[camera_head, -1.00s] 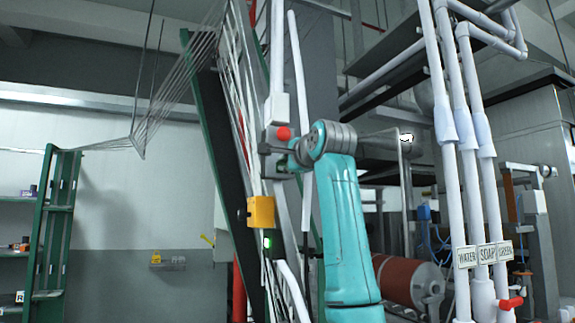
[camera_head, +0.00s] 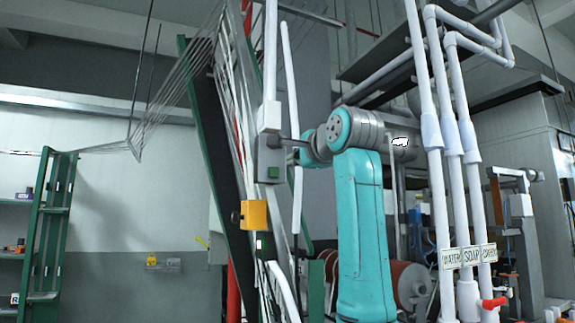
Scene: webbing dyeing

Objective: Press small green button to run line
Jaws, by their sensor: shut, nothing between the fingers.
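A grey control box (camera_head: 267,157) is fixed to the slanted frame, left of my arm. A small green button (camera_head: 273,172) shows low on its face. My gripper (camera_head: 289,150) is small and dark at the end of my teal arm, just right of the box. It is shut and empty. I cannot tell whether it touches the box. The red button on the box is hidden or hard to make out. A small glowing green light (camera_head: 259,244) shows below a yellow box (camera_head: 255,214) lower on the frame.
White pipes (camera_head: 451,160) with labels such as WATER and SOAP stand at the right. A red-brown roller (camera_head: 404,275) lies behind my arm. A green shelf rack (camera_head: 52,230) stands at the far left. Webbing strands (camera_head: 178,80) run overhead to the slanted frame.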

